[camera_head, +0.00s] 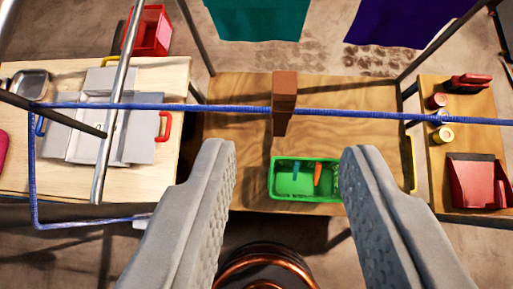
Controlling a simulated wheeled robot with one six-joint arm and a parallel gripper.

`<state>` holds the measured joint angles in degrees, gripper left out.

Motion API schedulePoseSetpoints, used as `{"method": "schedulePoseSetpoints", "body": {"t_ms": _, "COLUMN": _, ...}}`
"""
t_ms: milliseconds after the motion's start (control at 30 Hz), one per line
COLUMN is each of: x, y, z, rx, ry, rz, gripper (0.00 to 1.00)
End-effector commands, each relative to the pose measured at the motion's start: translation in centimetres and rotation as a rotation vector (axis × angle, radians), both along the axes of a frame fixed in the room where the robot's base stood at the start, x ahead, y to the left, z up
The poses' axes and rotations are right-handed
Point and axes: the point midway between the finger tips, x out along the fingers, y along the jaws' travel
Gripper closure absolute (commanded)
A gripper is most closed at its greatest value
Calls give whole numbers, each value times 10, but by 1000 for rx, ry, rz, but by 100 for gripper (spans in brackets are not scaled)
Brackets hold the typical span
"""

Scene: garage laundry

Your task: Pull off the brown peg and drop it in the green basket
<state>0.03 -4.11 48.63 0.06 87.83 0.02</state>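The brown peg (284,102) sits on the blue line (200,107), which runs across the view. Its upper part is a block above the line and its lower end hangs just below it. My gripper (287,160) is open and empty, its two grey fingers wide apart at left and right, pointing toward the line. The peg is ahead of the gap between the fingertips, and neither finger touches it. The green basket (273,181) is on the wooden table lower down, seen between the fingers. It holds a blue and an orange item; its right edge meets the right finger in the picture.
Teal cloth (258,18) and purple cloth (405,22) hang at the top. A metal pole (117,100) crosses the left side. A red bin (148,32), a grey tray (85,130) and a red dustpan (474,182) stand at the sides. The wooden table (235,140) has bare room around the basket.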

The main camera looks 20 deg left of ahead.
Motion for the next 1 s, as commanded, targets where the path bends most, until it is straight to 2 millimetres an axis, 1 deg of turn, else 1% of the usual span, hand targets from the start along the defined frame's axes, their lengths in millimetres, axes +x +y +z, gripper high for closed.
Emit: {"method": "schedulePoseSetpoints", "body": {"t_ms": 1000, "x": 69, "y": 0, "z": -63, "rx": 0, "ry": 0, "rz": 0, "gripper": 64}}
